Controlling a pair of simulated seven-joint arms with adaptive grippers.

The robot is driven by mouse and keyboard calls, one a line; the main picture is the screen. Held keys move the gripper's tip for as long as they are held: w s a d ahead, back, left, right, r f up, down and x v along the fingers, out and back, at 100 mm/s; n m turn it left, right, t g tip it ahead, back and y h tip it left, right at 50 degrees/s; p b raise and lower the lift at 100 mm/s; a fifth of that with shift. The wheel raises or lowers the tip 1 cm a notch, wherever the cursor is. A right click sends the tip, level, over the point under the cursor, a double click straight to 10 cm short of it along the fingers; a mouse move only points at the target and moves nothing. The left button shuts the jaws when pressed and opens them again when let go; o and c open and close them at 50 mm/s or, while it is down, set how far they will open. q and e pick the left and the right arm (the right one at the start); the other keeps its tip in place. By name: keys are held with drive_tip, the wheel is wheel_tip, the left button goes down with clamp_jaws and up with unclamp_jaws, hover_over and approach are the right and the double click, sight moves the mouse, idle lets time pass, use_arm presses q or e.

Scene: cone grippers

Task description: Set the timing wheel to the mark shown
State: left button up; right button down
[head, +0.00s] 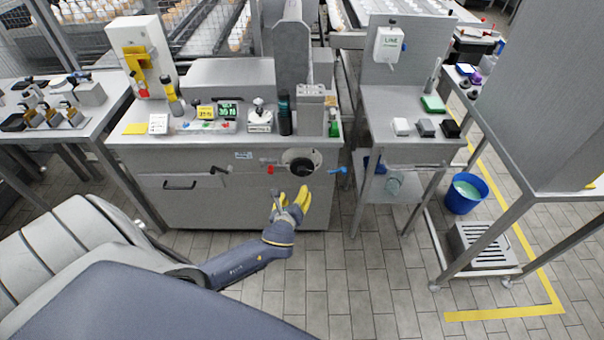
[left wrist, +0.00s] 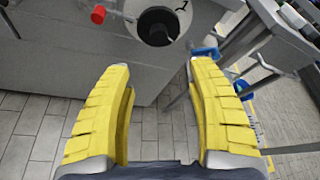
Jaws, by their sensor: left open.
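The timing wheel (head: 301,164) is a dark round knob on a pale dial disc, on the front face of the grey machine. It also shows in the left wrist view (left wrist: 157,26) at the top, with part of a black mark on the pale disc at its right. The disc's top is cut off there. My left gripper (head: 291,202) has yellow fingers and is just below the wheel, apart from it. In the left wrist view its two fingers (left wrist: 160,75) are spread wide with nothing between them. The right gripper is in neither view.
A red knob (head: 270,169) is left of the wheel and a blue handle (head: 338,170) right of it. A black lever (head: 219,169) is farther left. Small items, including a green display (head: 228,110), stand on the machine top. A blue bucket (head: 466,193) stands on the floor at right.

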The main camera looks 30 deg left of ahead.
sight(302, 174)
use_arm(q)
drive_tip(key=x, duration=1.7)
drive_tip(key=shift+w+a+f, duration=0.1)
drive_tip(key=shift+a+f, duration=0.05)
drive_tip(key=shift+a, duration=0.05)
drive_tip(key=shift+c, duration=0.5)
clamp_jaws()
